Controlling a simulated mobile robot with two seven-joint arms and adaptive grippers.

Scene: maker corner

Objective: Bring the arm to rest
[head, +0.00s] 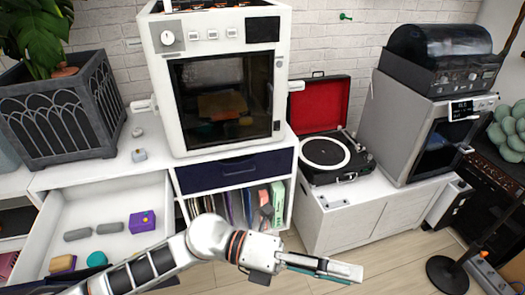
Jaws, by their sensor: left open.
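My left arm reaches in from the bottom left, across the front of the open drawer (150,200) and the white cabinet. My left gripper (345,270) is at its end, low in the middle right of the head view. It points right, above the wooden floor and in front of the record player's cabinet. It is open, and nothing shows between its fingers. It appears apart from the furniture. My right gripper is not in view.
The drawer holds a purple box (142,221), grey pieces (111,228) and a green ball (97,259). A white machine (217,87) and a record player (325,152) stand behind. A black stand (447,274) is at right. Floor (385,265) near the gripper is clear.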

